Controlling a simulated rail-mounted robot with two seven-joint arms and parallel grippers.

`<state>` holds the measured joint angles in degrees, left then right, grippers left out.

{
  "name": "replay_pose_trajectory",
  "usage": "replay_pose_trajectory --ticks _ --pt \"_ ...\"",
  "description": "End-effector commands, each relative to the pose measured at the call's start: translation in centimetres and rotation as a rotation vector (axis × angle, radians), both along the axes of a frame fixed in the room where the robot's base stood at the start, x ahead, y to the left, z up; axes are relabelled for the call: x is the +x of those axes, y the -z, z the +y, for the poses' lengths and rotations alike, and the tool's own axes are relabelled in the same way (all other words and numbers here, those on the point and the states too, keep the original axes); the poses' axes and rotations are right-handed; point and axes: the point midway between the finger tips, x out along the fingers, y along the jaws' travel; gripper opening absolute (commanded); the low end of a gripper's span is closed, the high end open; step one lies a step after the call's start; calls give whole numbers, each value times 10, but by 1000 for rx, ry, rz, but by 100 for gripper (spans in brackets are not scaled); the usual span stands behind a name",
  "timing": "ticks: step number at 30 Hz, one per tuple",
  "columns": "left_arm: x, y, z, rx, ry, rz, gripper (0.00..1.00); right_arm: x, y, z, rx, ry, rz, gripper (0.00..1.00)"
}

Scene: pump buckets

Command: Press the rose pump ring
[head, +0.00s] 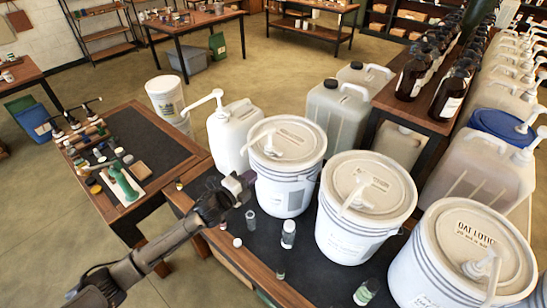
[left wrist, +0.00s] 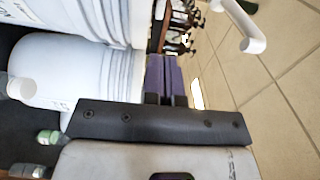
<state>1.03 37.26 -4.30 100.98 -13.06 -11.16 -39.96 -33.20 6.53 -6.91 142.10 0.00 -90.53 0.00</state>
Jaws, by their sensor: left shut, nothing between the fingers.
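Three white pump buckets stand in a row: the left one (head: 284,190), the middle one (head: 365,240) and the right one (head: 445,270). The right lid reads "OAT LOTIO..."; I cannot read which bucket is rose. My left gripper (head: 240,184) is shut and empty, low beside the left bucket's front-left wall and below its lid. In the left wrist view its purple fingers (left wrist: 166,78) are together, near a white bucket wall (left wrist: 105,70). My right gripper is not in view.
Small bottles (head: 288,234) stand on the dark bench top in front of the buckets. A white jug with a pump (head: 233,132) stands behind the gripper. A side table (head: 125,160) holds small tools at left. Brown bottles (head: 415,75) crowd the back right.

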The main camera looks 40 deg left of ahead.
Motion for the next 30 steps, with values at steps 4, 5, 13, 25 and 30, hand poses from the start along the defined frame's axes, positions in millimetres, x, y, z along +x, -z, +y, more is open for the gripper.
replay_pose_trajectory --ticks 4,5,13,25,30 --pt "29 -3 -1 -2 -1 -2 0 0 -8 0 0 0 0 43" --pt "35 -3 -1 -2 -1 -2 0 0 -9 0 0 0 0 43" --pt "79 -3 -2 -3 -1 -1 0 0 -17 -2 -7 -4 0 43" --pt "109 -1 -3 -2 0 0 0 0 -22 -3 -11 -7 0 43" --pt "111 0 -3 -1 1 1 0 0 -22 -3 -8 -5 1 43"
